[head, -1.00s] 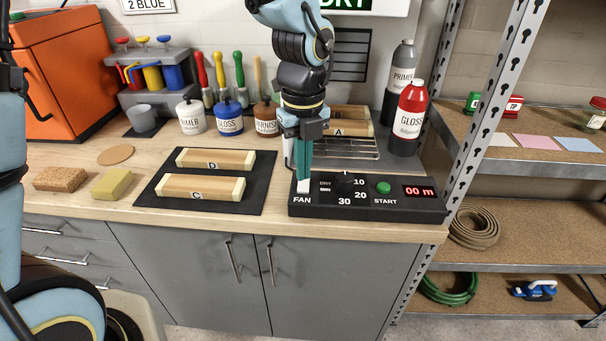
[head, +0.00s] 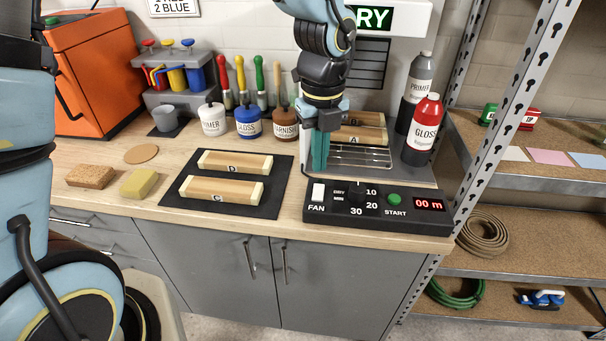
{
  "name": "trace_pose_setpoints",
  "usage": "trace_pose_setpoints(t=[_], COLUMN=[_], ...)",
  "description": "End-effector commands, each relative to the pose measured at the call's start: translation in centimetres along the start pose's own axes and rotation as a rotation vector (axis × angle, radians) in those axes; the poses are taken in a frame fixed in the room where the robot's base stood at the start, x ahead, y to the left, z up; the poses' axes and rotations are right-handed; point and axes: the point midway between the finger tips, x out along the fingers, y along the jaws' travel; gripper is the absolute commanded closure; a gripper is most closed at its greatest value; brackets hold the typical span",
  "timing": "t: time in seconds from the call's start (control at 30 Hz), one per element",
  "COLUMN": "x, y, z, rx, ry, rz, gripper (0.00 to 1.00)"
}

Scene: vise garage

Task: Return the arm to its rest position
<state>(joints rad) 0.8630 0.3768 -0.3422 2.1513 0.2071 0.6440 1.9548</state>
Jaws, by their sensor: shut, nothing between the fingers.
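My gripper (head: 319,166) points down above the back edge of the black control panel (head: 379,221), in front of the drying rack. Its teal fingers are closed together and hold nothing. The white FAN switch (head: 318,192) is in full view just below and in front of the fingertips, which look apart from it. My arm comes down from the top of the picture.
The wire rack (head: 360,158) with blocks A (head: 352,140) and B stands close behind my gripper. Blocks D (head: 235,163) and C (head: 221,189) lie on a black mat to the left. A metal shelf post (head: 501,115) rises at right.

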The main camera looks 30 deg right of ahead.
Motion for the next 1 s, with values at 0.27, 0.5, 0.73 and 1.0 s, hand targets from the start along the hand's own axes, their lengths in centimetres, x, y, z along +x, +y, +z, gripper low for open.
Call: trace_pose_setpoints(t=[0.27,0.5,0.73,1.0], x=[-0.1,-0.9,-1.7,-2.3], y=[0.6,9.1,21.5,33.2], z=[0.6,6.2,9.6,8.4], rx=[-0.053,-0.762,-1.769,-2.807], ry=[-0.002,-0.025,-0.041,-0.025], rz=[0.000,-0.019,-0.071,-0.169], gripper=[1.00,1.00,1.00,1.00])
